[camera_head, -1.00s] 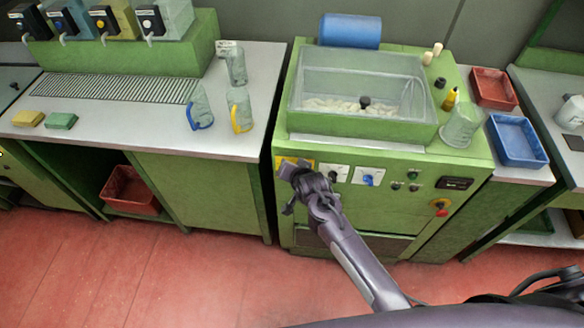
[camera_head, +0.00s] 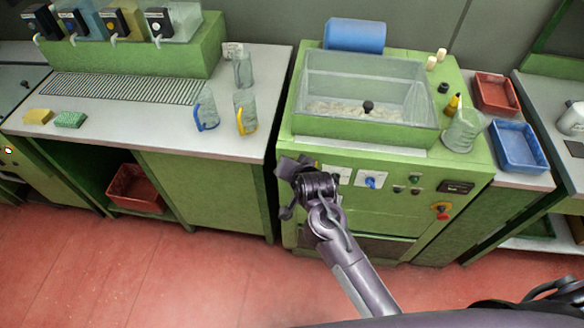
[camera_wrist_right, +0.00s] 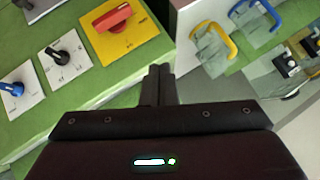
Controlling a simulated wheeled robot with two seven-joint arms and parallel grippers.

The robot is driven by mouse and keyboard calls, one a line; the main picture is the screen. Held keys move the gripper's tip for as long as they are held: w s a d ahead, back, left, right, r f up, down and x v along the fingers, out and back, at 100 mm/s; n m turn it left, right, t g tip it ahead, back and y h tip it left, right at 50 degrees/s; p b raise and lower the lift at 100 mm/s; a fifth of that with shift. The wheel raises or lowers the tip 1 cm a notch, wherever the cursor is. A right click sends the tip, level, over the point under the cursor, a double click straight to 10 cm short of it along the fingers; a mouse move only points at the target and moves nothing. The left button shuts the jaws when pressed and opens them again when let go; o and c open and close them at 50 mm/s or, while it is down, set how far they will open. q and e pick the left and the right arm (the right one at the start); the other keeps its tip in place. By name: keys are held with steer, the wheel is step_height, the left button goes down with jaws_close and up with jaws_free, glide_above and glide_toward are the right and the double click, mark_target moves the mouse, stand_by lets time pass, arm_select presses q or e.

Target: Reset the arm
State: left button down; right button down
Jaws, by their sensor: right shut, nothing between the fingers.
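My right arm reaches in from the lower right in the head view, and its gripper (camera_head: 288,170) is in front of the green machine's (camera_head: 440,165) control panel, at the panel's left end. In the right wrist view the fingers (camera_wrist_right: 160,85) are together with nothing between them. A red rotary switch (camera_wrist_right: 112,18) on a yellow plate (camera_wrist_right: 135,38) lies beyond the fingertips to the upper left; the gap between them is hard to judge. In the head view my gripper hides this switch. My left gripper is out of view.
The machine carries a clear tank (camera_head: 365,85), a blue roll (camera_head: 355,36) and a clear jug (camera_head: 463,130). Jugs with blue (camera_head: 206,112) and yellow (camera_head: 245,112) handles stand on the left counter. A red tray (camera_head: 495,90) and blue tray (camera_head: 518,145) are at right. The floor is clear.

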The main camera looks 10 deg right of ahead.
steer(key=shift+s+a+r, duration=0.15)
steer(key=shift+s+r, duration=0.35)
steer(key=s+d+f+n+g+b, duration=0.15)
steer(key=s+f, duration=0.35)
steer(key=f, duration=0.6)
steer(key=s+d+f+n+g+h+b, duration=0.1)
steer(key=s+d+f+n, duration=0.3)
steer(key=f, duration=0.7)
steer(key=s+d+f+m+g+b, duration=0.15)
steer(key=s+f, duration=0.35)
steer(key=f, duration=0.6)
steer(key=s+d+f+n+g+b, duration=0.1)
steer(key=s+d+f, duration=0.1)
steer(key=s+f, duration=0.4)
steer(key=s+d+f+n+g+b, duration=0.1)
steer(key=s+f, duration=0.5)
steer(key=s, duration=0.7)
steer(key=s+d+f+n+g+b, duration=0.1)
steer(key=s+d+f+n+g, duration=0.1)
steer(key=s+f, duration=0.5)
steer(key=s+d+g, duration=0.1)
steer(key=s+d, duration=0.1)
steer(key=s, duration=0.1)
steer(key=shift+s+d, duration=0.25)
steer(key=shift+d, duration=0.1)
